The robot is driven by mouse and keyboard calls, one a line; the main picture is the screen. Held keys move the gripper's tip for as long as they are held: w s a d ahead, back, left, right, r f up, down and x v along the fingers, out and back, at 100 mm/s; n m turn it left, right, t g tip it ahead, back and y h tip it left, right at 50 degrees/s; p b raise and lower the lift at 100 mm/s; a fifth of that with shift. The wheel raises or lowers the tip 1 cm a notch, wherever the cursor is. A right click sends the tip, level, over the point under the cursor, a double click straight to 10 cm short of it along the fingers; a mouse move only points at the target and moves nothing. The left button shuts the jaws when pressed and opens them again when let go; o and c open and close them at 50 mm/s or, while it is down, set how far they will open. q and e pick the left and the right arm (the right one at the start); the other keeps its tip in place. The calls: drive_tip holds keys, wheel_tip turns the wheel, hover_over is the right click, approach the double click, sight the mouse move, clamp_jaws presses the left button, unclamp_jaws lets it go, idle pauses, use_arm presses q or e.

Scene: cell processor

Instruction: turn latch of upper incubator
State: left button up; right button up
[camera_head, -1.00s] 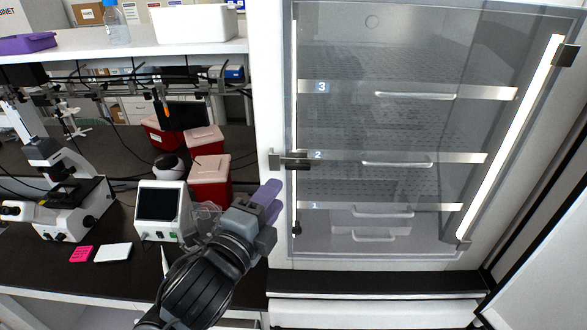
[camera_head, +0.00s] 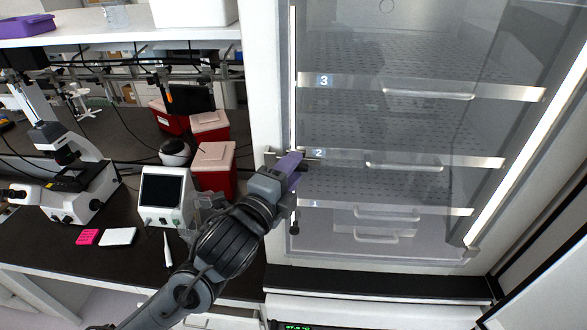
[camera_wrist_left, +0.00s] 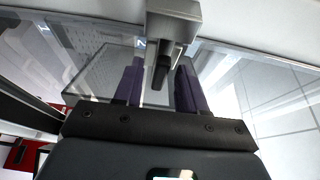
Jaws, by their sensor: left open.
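The upper incubator (camera_head: 420,125) has a clear door with numbered shelves behind it, and the door is closed. Its metal latch (camera_head: 269,158) sits on the left door edge near shelf 2. My left gripper (camera_head: 289,168) is at the latch and hides part of it. In the left wrist view, the latch's grey block (camera_wrist_left: 174,18) is at the top, and its dark handle (camera_wrist_left: 162,70) points down between the open purple fingers (camera_wrist_left: 159,85). I see gaps beside the handle, but contact is hard to tell. My right gripper is not in view.
A bench on the left holds a microscope (camera_head: 75,180), a white device with a dark screen (camera_head: 163,193) and red bins (camera_head: 215,167). A white bench shelf (camera_head: 120,40) is above. A lower unit with a green display (camera_head: 297,327) shows below the incubator.

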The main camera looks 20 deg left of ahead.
use_arm(q)
clamp_jaws()
drive_tip(key=shift+f, duration=0.1)
